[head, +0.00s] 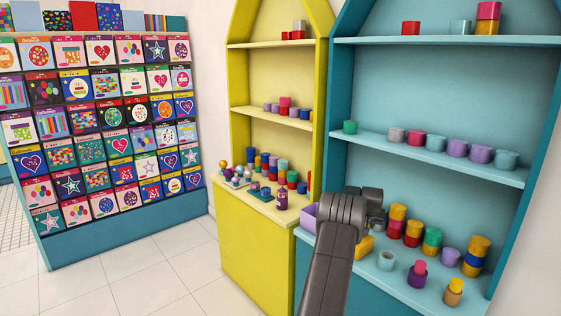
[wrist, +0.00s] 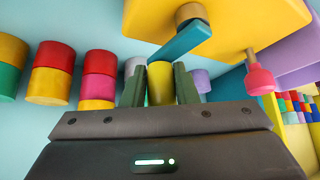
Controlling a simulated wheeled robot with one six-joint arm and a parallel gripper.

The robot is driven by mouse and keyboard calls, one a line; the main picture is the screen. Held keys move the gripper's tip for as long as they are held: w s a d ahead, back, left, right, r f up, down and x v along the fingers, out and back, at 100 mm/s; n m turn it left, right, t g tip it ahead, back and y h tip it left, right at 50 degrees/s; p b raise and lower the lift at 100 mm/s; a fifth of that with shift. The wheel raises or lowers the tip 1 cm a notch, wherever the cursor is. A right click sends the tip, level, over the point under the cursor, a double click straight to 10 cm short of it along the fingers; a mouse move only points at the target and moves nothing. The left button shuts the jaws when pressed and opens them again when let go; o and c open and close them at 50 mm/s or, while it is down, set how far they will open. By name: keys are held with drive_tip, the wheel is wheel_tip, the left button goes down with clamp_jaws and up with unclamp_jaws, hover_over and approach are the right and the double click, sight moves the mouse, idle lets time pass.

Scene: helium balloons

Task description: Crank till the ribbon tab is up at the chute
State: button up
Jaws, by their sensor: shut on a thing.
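In the wrist view my gripper (wrist: 158,75) has its two dark fingers closed around a yellow cylindrical handle (wrist: 160,86). The handle sits at the end of a flat teal crank arm (wrist: 180,42). The arm runs up and right to a tan hub (wrist: 192,12) on a yellow body (wrist: 230,25). A pink knob (wrist: 260,80) on a short tan stem stands out from the same body, right of the crank. In the head view my arm covers most of the device, and a yellow piece (head: 365,245) shows beside it. I cannot make out the ribbon tab or the chute.
Stacked coloured tubs (head: 397,220) and small pots stand on the teal shelf unit (head: 430,158) around my arm. A purple box (head: 308,217) is left of my gripper. A yellow shelf unit (head: 255,240) and a card rack (head: 125,234) stand further left. Open tiled floor lies in front.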

drive_tip(key=shift+s+d+f, duration=0.1)
drive_tip(key=shift+s+f, duration=0.15)
drive_tip(key=shift+f, duration=0.05)
